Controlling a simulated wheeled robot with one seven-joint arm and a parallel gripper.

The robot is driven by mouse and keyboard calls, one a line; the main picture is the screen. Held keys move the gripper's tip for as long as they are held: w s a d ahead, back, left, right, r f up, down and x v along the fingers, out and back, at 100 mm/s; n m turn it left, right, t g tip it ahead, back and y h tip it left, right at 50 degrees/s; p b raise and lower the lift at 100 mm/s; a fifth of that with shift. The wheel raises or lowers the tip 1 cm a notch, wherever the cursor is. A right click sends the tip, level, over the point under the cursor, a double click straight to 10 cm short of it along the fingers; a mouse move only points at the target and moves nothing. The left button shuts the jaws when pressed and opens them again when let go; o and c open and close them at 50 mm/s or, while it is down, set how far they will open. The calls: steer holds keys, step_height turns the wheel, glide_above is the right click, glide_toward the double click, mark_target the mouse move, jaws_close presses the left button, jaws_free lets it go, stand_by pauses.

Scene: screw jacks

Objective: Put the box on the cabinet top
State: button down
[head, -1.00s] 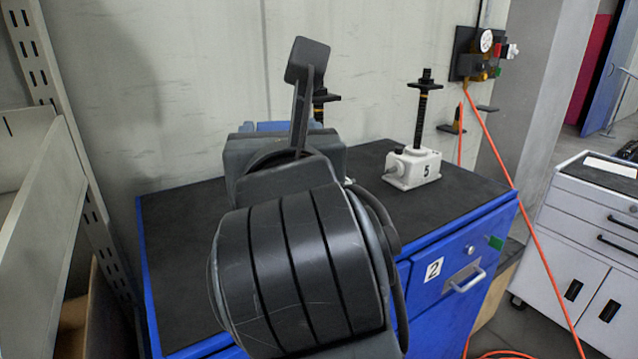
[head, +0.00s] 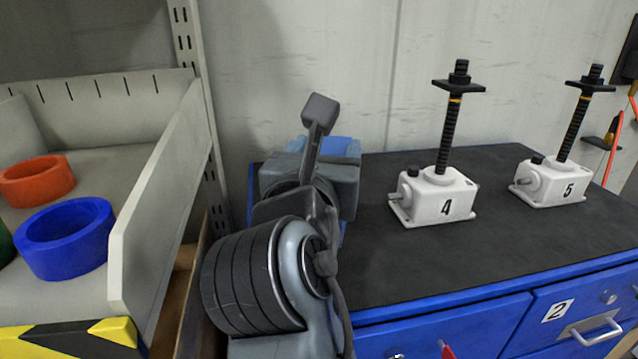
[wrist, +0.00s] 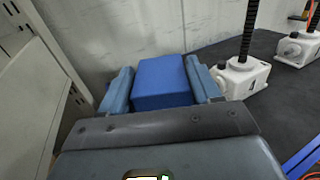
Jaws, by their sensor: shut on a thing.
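The blue box (wrist: 161,82) sits between the two fingers of my gripper (wrist: 163,88) in the wrist view, and the fingers are shut on it. In the head view my arm hides most of it, and only a blue patch of the box (head: 336,146) shows behind my gripper (head: 322,172). The cabinet is blue with a black top (head: 420,255). My gripper is over the left end of the cabinet top. I cannot tell whether the box touches the top.
White screw jack 4 (head: 434,196) stands on the top right of my gripper, and jack 5 (head: 547,182) stands farther right. A grey shelf (head: 160,195) with a blue ring (head: 64,238) and a red ring (head: 36,181) is at left. The front of the top is clear.

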steer(key=shift+w+a+f, duration=0.15)
steer(key=shift+a+f, duration=0.15)
steer(key=shift+a, duration=0.25)
steer(key=shift+f, duration=2.15)
steer(key=shift+c, duration=1.1)
jaws_free()
steer(key=s+a+b, duration=0.1)
steer(key=s, duration=1.1)
steer(key=shift+a, duration=0.15)
